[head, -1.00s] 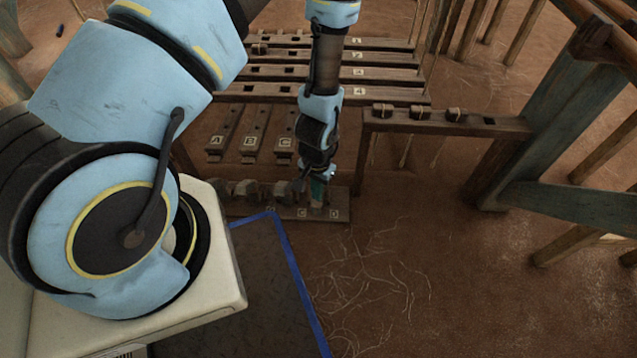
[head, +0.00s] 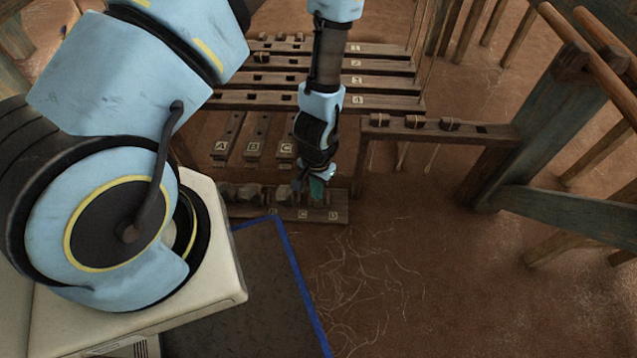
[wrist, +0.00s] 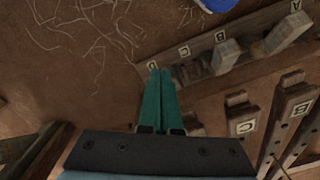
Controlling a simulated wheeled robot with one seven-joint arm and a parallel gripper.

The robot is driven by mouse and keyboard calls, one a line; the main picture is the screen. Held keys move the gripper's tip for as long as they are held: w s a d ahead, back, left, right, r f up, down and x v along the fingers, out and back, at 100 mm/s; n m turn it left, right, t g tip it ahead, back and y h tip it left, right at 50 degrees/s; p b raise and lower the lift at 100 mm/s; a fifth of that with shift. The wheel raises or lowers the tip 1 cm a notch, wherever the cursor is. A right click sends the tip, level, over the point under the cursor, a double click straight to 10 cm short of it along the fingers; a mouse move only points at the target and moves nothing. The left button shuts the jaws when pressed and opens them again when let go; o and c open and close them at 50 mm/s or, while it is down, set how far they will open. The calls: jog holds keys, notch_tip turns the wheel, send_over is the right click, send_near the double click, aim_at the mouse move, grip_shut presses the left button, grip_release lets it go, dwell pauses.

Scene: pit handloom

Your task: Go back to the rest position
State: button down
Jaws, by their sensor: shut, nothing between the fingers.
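My gripper (head: 317,188) points down just above the right end of a low wooden rack (head: 330,214) with lettered tags. In the wrist view its two green fingers (wrist: 160,100) lie close together with nothing between them. They are near the tag D on the rack (wrist: 205,45). Wooden blocks stand on the rack to the left of my gripper in the head view, including block B (wrist: 226,56) and block A (wrist: 288,32) in the wrist view. Whether the fingertips touch the rack cannot be told.
Lettered pedals (head: 254,138) and numbered wooden bars (head: 300,80) lie behind the rack. A wooden rail with several pegs (head: 415,124) joins a thick loom post (head: 535,120) at right. A blue-edged dark mat (head: 285,300) lies in front. Bare floor with loose threads (head: 370,280) is clear.

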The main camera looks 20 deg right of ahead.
jog(key=shift+s+r, duration=0.1)
jog(key=shift+r, duration=0.2)
jog(key=w+a+r+n, duration=0.2)
jog(key=w+a+r, duration=0.3)
jog(key=r, duration=0.5)
jog(key=w+a+r+n, duration=0.3)
jog(key=w+r, duration=0.4)
jog(key=r, duration=0.2)
jog(key=s+a+r+n+t, duration=0.2)
jog(key=a+r+n, duration=0.3)
jog(key=a+r, duration=1.15)
notch_tip(320, 180, up, 34)
jog(key=p, duration=3.4)
jog(key=shift+d, duration=0.4)
jog(key=shift+w+f, duration=0.1)
jog(key=shift+f, duration=0.05)
